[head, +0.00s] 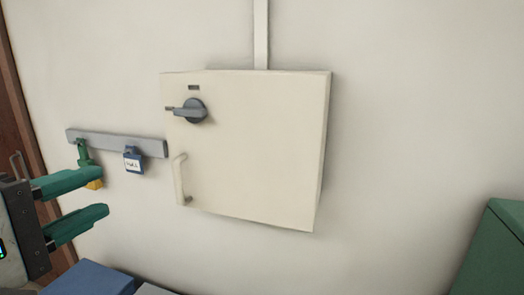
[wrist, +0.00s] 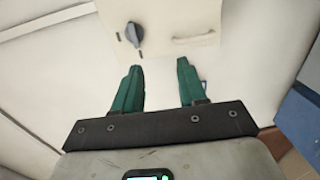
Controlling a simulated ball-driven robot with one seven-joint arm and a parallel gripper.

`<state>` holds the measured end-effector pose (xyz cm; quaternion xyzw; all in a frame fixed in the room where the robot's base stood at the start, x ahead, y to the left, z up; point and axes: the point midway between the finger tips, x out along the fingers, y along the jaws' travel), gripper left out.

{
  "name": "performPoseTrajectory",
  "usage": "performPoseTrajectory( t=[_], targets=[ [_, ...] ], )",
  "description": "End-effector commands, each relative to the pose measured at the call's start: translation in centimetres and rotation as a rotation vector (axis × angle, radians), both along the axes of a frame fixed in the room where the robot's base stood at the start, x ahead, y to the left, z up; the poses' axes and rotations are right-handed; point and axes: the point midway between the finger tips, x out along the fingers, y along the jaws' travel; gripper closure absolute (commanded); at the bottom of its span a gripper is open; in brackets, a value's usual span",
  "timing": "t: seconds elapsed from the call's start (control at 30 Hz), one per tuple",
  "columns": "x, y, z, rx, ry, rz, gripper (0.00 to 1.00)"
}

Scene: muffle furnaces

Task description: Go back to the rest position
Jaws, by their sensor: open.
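My gripper (head: 105,194) is at the left edge of the head view, with its two green fingers apart and nothing between them. In the wrist view my gripper (wrist: 158,68) also shows open and empty, with the wall and cabinet beyond the fingertips. The gripper is left of the cream wall cabinet (head: 255,150) and apart from it. The cabinet's door is shut. Its dark rotary handle (head: 194,110) points left in the head view, and a pale pull handle (head: 181,180) sits below it. The cabinet shows at the top of the wrist view (wrist: 175,30).
A grey rail (head: 110,142) on the wall holds a blue padlock (head: 133,160) and a green and yellow item (head: 90,170), partly hidden by my gripper. A blue box (head: 90,279) is below. A green object (head: 495,250) stands at lower right. The wall right of the cabinet is bare.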

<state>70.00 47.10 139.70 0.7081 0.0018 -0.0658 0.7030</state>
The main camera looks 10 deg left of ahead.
Motion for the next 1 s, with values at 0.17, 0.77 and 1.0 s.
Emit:
performPoseTrajectory(
  t=[0.17,0.77,1.0],
  targets=[
    [2.7,-2.3,-4.1,0.023,0.078,-0.024,0.58],
    [10.5,-24.6,-30.4,0.346,0.584,-0.319,0.58],
    [6.4,-37.0,-40.8,0.585,0.774,-0.546,0.58]
  ],
)
